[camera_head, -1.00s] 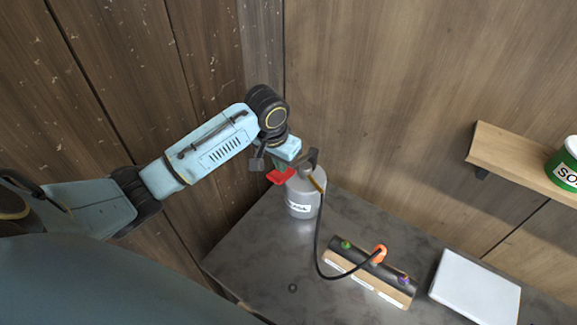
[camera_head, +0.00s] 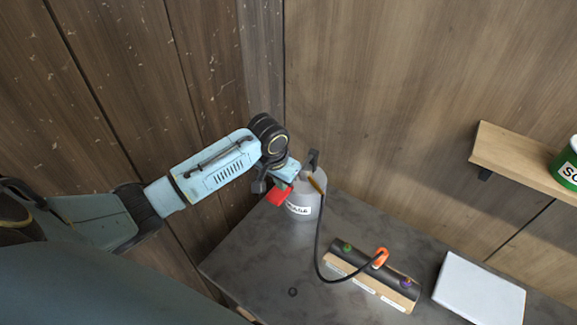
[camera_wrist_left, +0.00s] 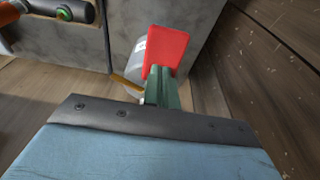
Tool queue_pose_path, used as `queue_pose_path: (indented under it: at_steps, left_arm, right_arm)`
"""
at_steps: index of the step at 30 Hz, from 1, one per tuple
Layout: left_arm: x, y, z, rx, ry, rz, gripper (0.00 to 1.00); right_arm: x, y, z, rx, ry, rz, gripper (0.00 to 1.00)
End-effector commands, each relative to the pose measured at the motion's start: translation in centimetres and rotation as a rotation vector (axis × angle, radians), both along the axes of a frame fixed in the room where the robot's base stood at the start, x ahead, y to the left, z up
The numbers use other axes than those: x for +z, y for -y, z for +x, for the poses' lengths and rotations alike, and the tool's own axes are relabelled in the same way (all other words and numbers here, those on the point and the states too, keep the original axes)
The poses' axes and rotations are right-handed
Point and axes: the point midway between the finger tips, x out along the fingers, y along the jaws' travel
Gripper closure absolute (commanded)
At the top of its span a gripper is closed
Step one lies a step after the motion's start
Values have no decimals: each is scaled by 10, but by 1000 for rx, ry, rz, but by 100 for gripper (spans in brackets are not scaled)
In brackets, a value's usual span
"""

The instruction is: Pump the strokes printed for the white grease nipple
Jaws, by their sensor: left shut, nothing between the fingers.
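The grease pump (camera_head: 301,208) is a grey canister with a label reading GREASE, at the table's back left corner. Its red lever (camera_head: 277,195) sticks out to the left; it also shows in the left wrist view (camera_wrist_left: 167,47). My left gripper (camera_head: 284,179) is shut and empty, its fingers at the red lever; whether they touch it is unclear. A black hose runs from the pump to an orange coupler (camera_head: 380,258) on a dark bar (camera_head: 362,267) with a green and a purple nipple. No white nipple shows; any under the coupler is hidden. Printed labels are too small to read.
A white panel (camera_head: 478,291) lies on the grey table (camera_head: 240,258) at right. A wooden shelf (camera_head: 510,157) holds a green can (camera_head: 567,165) on the back wall. Wooden walls close off the left and back.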

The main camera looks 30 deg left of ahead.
Motion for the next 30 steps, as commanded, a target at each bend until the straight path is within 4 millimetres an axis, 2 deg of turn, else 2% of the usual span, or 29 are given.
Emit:
queue_pose_path:
  at_steps: [1,5,8,18,30]
  left_arm:
    - [12,0,0,0,1,0,100]
    - [30,0,0,0,1,0,100]
    - [39,0,2,0,5,0,100]
    - [76,-1,1,0,2,1,100]
    - [79,0,1,1,1,0,100]
  right_arm:
    - [12,0,0,0,0,0,64]
    - [31,0,0,0,0,0,64]
    - [24,0,0,0,0,1,64]
    - [23,-1,0,0,0,1,64]
    - [23,-1,0,-1,0,2,64]
